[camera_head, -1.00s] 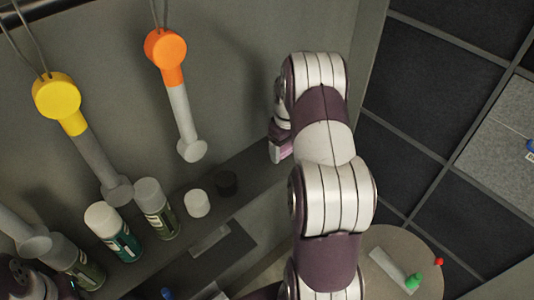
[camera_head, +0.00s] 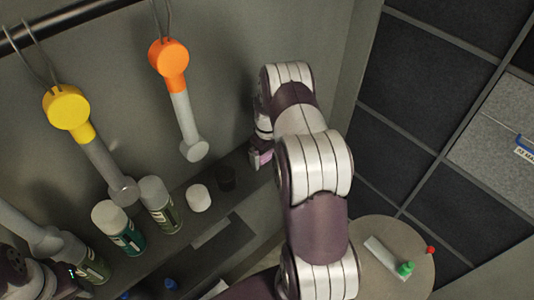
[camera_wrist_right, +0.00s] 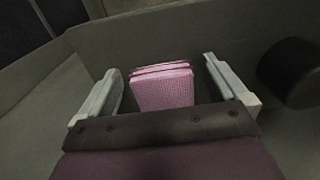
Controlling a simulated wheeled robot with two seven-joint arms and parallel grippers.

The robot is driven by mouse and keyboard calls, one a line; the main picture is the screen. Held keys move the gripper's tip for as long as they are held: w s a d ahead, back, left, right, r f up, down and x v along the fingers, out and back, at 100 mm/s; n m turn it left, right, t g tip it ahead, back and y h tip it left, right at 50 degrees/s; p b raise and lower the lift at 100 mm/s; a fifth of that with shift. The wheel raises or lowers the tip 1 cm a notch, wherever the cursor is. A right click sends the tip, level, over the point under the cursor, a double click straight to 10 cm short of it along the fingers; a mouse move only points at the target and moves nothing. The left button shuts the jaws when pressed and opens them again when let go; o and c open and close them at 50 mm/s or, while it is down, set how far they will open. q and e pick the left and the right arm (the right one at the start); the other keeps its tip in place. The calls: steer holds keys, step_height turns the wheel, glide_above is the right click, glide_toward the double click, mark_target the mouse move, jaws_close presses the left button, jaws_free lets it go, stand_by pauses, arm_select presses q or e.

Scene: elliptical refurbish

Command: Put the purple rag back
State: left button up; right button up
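The purple rag (camera_wrist_right: 163,88) is a folded pink-purple stack. In the right wrist view it stands between the two fingers of my right gripper (camera_wrist_right: 168,84), with a gap on each side. The gripper is open and nothing is clamped. In the head view the right gripper (camera_head: 260,146) is at the right end of the shelf, mostly hidden by my right arm, and a bit of the pink rag (camera_head: 262,158) shows beneath it. Part of my left arm shows at the lower left; its gripper fingers are not visible.
Orange-topped (camera_head: 168,60) and yellow-topped (camera_head: 68,108) tools hang above.

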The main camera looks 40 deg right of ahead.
mark_target(267, 154)
step_height(267, 154, up, 5)
steer(key=b, duration=0.3)
steer(key=shift+w+r, duration=0.1)
step_height(267, 154, up, 7)
steer(key=b, duration=0.2)
